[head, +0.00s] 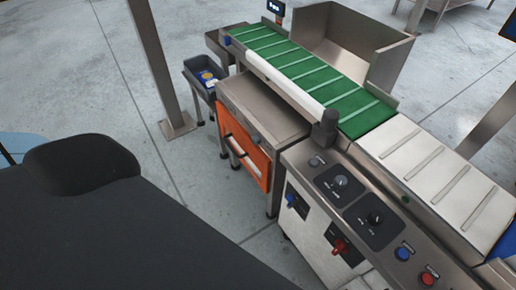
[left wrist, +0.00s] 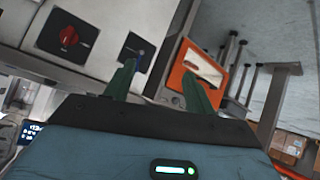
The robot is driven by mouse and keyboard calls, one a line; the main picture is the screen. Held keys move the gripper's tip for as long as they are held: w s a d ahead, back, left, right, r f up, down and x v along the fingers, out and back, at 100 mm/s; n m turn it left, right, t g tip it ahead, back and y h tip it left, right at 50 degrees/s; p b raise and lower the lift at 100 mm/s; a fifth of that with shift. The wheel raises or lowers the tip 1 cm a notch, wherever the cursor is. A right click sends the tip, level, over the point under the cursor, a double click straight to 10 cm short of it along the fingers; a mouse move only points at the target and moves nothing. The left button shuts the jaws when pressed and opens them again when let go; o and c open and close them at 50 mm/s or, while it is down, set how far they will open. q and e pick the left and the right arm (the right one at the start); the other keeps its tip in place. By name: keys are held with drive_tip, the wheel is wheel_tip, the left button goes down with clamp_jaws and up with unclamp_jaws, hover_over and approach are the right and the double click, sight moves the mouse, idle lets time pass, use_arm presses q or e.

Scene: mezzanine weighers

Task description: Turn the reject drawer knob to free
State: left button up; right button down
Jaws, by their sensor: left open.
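The reject drawer appears to be the orange-fronted unit (head: 243,148) under the steel housing, left of the control panel in the head view. Its orange front (left wrist: 187,57) also shows in the left wrist view, with a pale window. I cannot tell for sure which knob belongs to it. A small dark round part (head: 256,137) sits on the steel edge above the orange front. My left gripper (left wrist: 160,82) is open, its green fingers apart with nothing between them. It faces the cabinet front and the orange drawer. My right gripper is in neither view.
The green conveyor belt (head: 300,67) runs behind. A grey bin (head: 206,75) stands left. Floor (head: 130,110) is clear.

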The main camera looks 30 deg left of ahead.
use_arm(q)
drive_tip(key=w+a+f+n+t+b, duration=0.2)
drive_tip(key=w+a+f+b, duration=0.1)
drive_tip(key=w+b, duration=0.4)
drive_tip(key=w+a+f+n+t+b, duration=0.2)
drive_tip(key=w+a+b, duration=0.2)
drive_tip(key=w, duration=0.4)
drive_tip(key=n+t+y+b, duration=0.2)
drive_tip(key=n+t+b, duration=0.45)
drive_tip(key=b, duration=0.75)
approach(253, 142)
drive_tip(key=shift+w+r, duration=0.3)
drive_tip(key=shift+w, duration=0.2)
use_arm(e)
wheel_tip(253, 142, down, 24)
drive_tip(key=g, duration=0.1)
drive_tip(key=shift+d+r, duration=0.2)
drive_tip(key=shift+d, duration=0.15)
